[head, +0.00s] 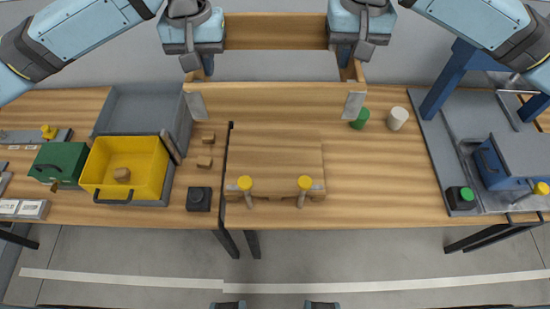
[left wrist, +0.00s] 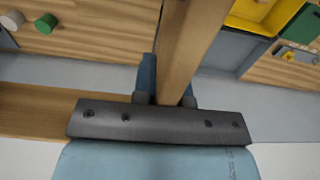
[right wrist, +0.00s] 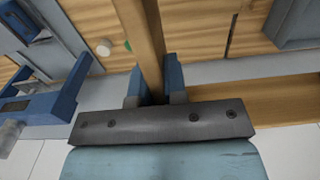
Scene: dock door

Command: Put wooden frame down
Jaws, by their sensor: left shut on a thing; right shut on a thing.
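The wooden frame (head: 275,31) is a rectangle of pale bars at the top middle of the head view, with grey metal plates at its two near corners. My left gripper (head: 207,66) is shut on its left side bar, which runs between the fingers in the left wrist view (left wrist: 178,50). My right gripper (head: 344,58) is shut on its right side bar, also between the fingers in the right wrist view (right wrist: 150,45). The near bar overlaps the far part of the wooden table (head: 390,170). Whether the frame touches the table, I cannot tell.
A wooden board (head: 272,155) with two yellow-topped clamps lies mid-table. A yellow bin (head: 145,155), green box (head: 62,157) and black block (head: 199,199) are left. Green (head: 360,119) and white (head: 397,117) cylinders stand right of the frame. A blue fixture (head: 490,165) is far right.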

